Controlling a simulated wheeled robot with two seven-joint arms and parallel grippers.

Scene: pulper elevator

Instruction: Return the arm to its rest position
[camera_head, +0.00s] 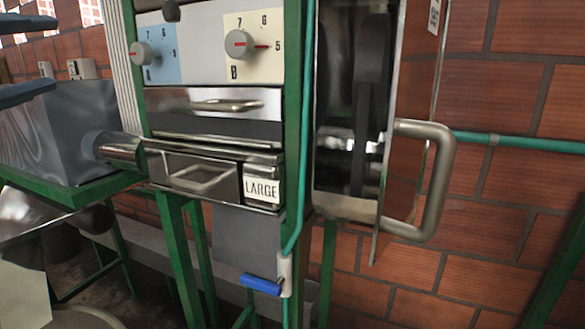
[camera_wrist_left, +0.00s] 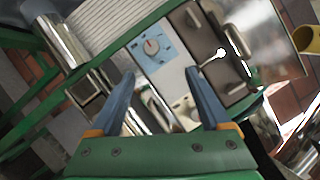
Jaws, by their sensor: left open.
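My left gripper (camera_head: 28,58) shows at the left edge of the head view as two dark blue fingers, apart and empty. It hangs in front of and above a grey metal box, clear of the machine's panel. In the left wrist view the gripper (camera_wrist_left: 161,74) has its blue fingers spread, with nothing between them. Behind them is the machine with a blue dial plate (camera_wrist_left: 160,47). My right gripper is in neither view.
A door with a big handle (camera_head: 440,180) stands open at right. A blue-handled valve (camera_head: 262,284) sits low. The metal box (camera_head: 60,135) stands left.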

